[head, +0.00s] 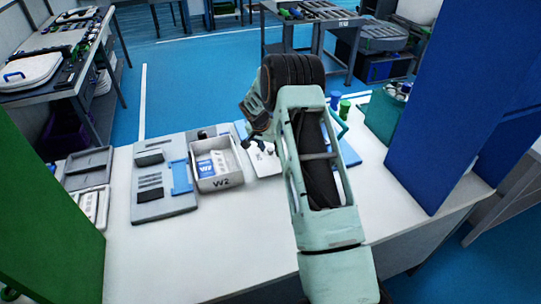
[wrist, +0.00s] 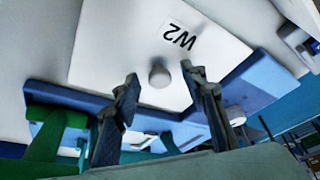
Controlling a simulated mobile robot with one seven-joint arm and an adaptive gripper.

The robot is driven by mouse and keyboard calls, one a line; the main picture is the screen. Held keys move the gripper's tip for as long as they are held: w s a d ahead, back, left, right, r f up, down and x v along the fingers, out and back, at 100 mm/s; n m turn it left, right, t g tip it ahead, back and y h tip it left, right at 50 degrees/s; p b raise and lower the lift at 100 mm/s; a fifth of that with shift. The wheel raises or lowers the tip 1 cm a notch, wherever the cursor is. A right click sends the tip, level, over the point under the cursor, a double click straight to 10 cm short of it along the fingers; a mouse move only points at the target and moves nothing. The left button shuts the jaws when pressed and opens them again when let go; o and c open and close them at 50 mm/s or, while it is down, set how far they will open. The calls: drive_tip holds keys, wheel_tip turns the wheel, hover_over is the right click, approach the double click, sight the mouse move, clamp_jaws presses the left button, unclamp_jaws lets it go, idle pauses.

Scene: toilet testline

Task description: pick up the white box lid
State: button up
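The white box lid (wrist: 112,52) fills much of the wrist view, with a round grey knob (wrist: 159,75) and a "W2" label on its top. It lies on a blue holder (wrist: 255,82). My gripper (wrist: 160,76) is open, with one finger on each side of the knob and a visible gap to it on both sides. In the head view part of the lid (head: 264,164) shows beneath my gripper; my arm hides the rest. Whether the fingertips are level with the knob is hard to tell.
An open box marked "W2" (head: 218,182) holding blue-and-white packets stands left of the lid. Further left is a grey tray with slots (head: 165,205). Blue and green items (head: 340,103) stand behind my arm. A tall blue panel (head: 445,110) rises at right. The table's front is clear.

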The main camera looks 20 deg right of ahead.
drive_tip(key=shift+c, duration=0.4)
clamp_jaws()
drive_tip(key=shift+r, duration=0.1)
